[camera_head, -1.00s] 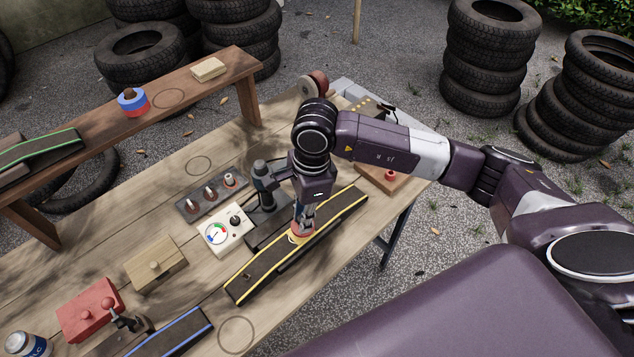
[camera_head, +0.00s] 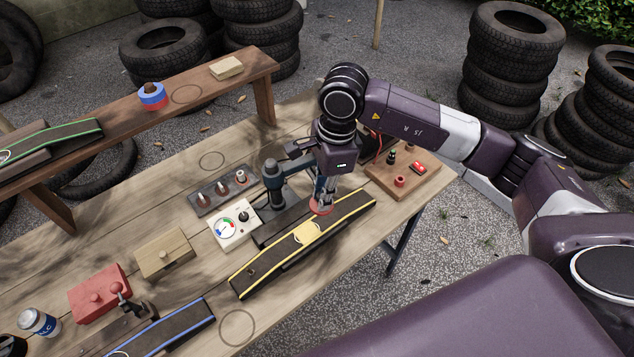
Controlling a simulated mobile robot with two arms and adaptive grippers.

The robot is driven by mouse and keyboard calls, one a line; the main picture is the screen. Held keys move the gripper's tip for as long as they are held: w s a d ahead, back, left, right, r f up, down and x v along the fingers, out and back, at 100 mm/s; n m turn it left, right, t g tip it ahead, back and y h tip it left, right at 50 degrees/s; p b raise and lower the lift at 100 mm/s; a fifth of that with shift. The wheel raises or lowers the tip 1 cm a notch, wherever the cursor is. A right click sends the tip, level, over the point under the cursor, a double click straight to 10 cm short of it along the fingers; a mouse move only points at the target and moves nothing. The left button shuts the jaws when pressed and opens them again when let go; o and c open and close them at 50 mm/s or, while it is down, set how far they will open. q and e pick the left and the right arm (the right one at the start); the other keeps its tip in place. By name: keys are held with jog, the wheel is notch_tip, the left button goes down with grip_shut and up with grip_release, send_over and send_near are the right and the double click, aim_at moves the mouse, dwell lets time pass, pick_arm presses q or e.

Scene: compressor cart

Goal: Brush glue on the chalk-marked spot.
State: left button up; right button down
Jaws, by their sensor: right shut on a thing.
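A dark strip with yellow edges (camera_head: 265,268) lies slantwise along the front of the workbench. A pale yellowish patch (camera_head: 306,233) with light curved marks sits near its middle; I cannot tell chalk from coating there. My right gripper (camera_head: 324,192) points down just beyond and to the right of the patch. It is shut on a tool with a red round lower part (camera_head: 320,207), mostly hidden by the fingers. The red part is near the strip's far edge; I cannot tell whether it touches. My left gripper is out of view. No separate glue pot is clearly identifiable.
A dial box (camera_head: 232,224), a grey rack (camera_head: 221,193), a wooden block (camera_head: 164,253) and a red box (camera_head: 100,291) stand on the workbench (camera_head: 180,215). A blue-edged strip (camera_head: 172,332) lies front left. A wooden board with knobs (camera_head: 402,178) is at right.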

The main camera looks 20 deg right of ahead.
jog(key=shift+d+r, duration=0.15)
jog(key=shift+r, duration=0.7)
jog(key=shift+r+p, duration=0.3)
